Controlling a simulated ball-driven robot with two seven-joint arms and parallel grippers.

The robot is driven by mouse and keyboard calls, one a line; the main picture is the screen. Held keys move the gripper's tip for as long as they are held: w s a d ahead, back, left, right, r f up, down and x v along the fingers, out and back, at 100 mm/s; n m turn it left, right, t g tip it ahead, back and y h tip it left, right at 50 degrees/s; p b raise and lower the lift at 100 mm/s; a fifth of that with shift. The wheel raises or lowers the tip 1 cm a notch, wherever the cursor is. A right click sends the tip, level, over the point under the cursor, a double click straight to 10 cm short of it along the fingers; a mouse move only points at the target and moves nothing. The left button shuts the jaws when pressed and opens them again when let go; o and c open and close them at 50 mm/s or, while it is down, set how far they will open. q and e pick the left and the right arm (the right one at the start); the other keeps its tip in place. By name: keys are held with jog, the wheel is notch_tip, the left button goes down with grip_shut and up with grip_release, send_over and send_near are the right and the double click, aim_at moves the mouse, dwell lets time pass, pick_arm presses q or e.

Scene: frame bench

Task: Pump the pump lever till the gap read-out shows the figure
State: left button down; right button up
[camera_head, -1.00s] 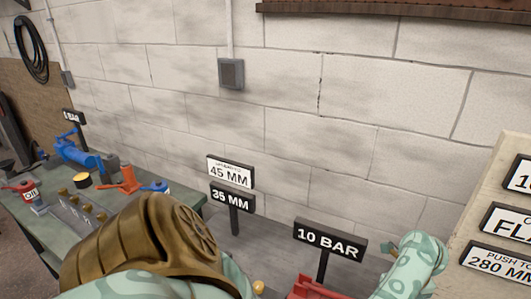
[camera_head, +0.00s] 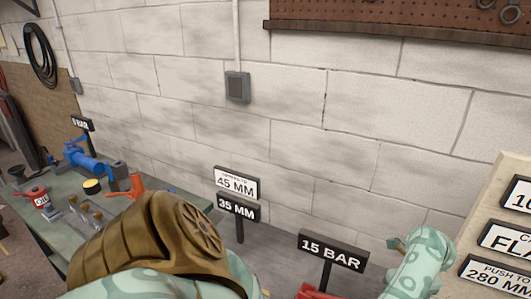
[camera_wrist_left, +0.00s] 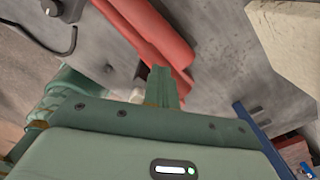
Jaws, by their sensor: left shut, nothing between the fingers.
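In the head view a black read-out sign (camera_head: 238,207) shows 35 MM, just below a white sign (camera_head: 236,183) with 45 MM; its small top line is too small to read. A black pressure sign (camera_head: 332,252) shows 15 BAR. Part of a red object (camera_head: 315,292) shows below it. In the left wrist view my left gripper (camera_wrist_left: 163,78) is shut and empty, its fingertips close to long red bars (camera_wrist_left: 150,30). I cannot tell which red part is the pump lever, nor whether the fingers touch it. My right gripper is out of view.
A green bench (camera_head: 60,220) at left carries a blue tool (camera_head: 82,158), a red oil can (camera_head: 40,198) and an orange part (camera_head: 136,184). A panel of signs (camera_head: 500,237) stands at right. A block wall (camera_head: 300,120) closes the back. My bronze arm joint hides the lower middle.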

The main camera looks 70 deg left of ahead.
pick_arm(q)
jog(key=shift+d+f, duration=0.25)
jog(key=shift+d, duration=0.1)
dwell(0.5)
